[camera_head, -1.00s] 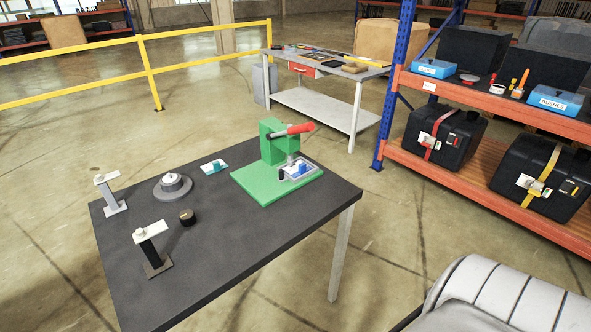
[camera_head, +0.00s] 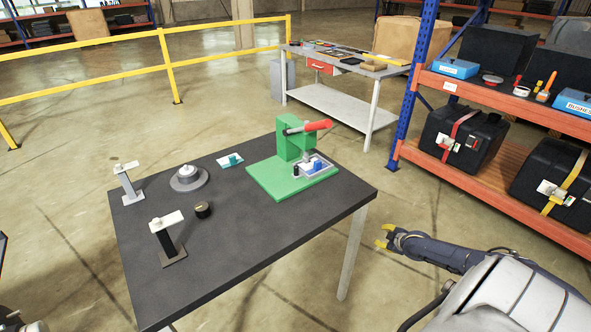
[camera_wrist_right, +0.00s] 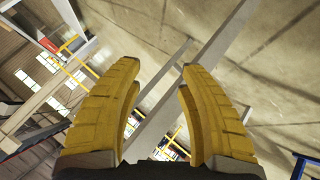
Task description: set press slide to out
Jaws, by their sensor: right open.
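The green press (camera_head: 294,140) stands on a green base plate at the right back of the dark table. Its red-handled lever (camera_head: 308,126) points right. The press slide (camera_head: 313,168) is a grey tray low at the front right of the press, with a blue piece and a dark knob on it. I cannot tell exactly how far it is pulled out. My right gripper (camera_head: 383,237) has yellow fingers and is off the table's right edge, well apart from the press. In the right wrist view the gripper (camera_wrist_right: 160,70) is open and empty. My left gripper is not in view.
The dark table (camera_head: 250,225) also holds two stands (camera_head: 130,185) (camera_head: 168,242), a round grey fixture (camera_head: 188,178), a black knob (camera_head: 203,210) and a small teal-and-white item (camera_head: 230,160). An orange shelf rack (camera_head: 490,95) stands at the right. The table's front right is clear.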

